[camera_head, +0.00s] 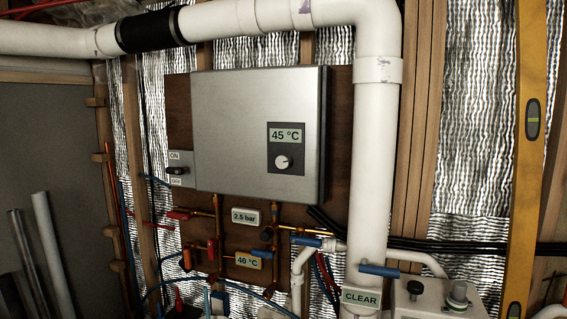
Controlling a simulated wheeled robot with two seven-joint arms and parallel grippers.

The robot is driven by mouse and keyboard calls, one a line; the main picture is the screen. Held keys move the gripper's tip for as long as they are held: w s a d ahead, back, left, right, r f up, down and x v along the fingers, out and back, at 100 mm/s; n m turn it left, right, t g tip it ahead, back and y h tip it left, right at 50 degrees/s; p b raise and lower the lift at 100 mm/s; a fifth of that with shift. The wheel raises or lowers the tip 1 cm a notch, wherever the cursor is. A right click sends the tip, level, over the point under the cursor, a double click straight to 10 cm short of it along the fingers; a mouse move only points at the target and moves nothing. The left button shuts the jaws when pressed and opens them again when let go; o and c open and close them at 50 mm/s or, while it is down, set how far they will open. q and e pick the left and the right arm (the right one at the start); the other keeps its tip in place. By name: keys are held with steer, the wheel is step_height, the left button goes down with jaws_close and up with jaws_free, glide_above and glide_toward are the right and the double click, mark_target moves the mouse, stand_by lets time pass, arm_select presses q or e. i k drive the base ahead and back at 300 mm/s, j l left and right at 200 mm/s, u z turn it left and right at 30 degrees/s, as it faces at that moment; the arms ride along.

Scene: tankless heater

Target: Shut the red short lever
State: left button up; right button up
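Several red or orange-red handles show on the copper pipes below the heater. A red lever (178,214) points left from the upper left pipe, close to horizontal. An orange-red handle (187,259) sits lower down, and a small red handle (211,248) is just right of it. Another red piece (178,300) stands near the bottom edge. I cannot tell for sure which is the red short lever, or whether its valve is open. Neither of my grippers is in view.
The grey heater (235,120) reads 45 °C, with an ON/OFF switch (177,171) on its left. Blue levers (308,242) (379,270) sit to the right. A thick white pipe (374,170) and a yellow level (527,150) stand right. Grey pipes (52,255) lean at left.

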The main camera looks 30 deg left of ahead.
mark_target(211, 243)
steer(key=u, duration=1.55)
